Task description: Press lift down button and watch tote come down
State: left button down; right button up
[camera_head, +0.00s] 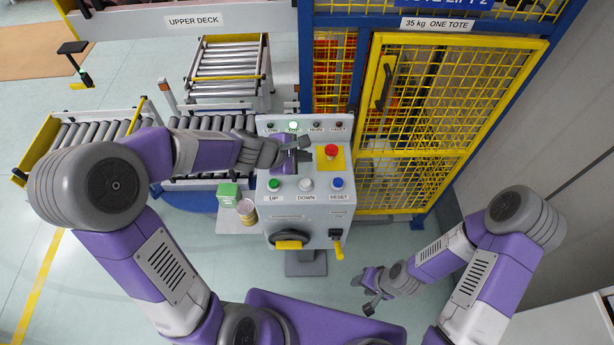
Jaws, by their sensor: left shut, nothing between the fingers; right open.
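A grey control box (315,221) stands on a post in front of me. Its lower row has a green UP button (273,184), a white DOWN button (306,184) and a blue RESET button (337,183). A green lamp (293,126) is lit in the top row. My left gripper (304,150) is shut and empty over the upper panel, above the UP and DOWN buttons and left of the red emergency stop (331,151). My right gripper (368,297) is open and empty, low to the right of the box. I cannot make out a tote clearly behind the lift's mesh.
The lift cage with a yellow mesh door (411,160) stands behind the box. Roller conveyors (228,62) lie at the back left. A small side shelf (231,221) holds a green box (228,193) and a tin (246,208). Open floor lies at the lower left.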

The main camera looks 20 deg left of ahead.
aim_at(304, 184)
pick_arm(q)
notch_tip(304, 184, down, 9)
jog(key=b, duration=0.8)
jog(key=shift+b, duration=0.3)
jog(key=shift+f, duration=0.1)
dwell(1.6)
jog(key=shift+f+b, duration=0.35)
jog(key=shift+b, duration=0.1)
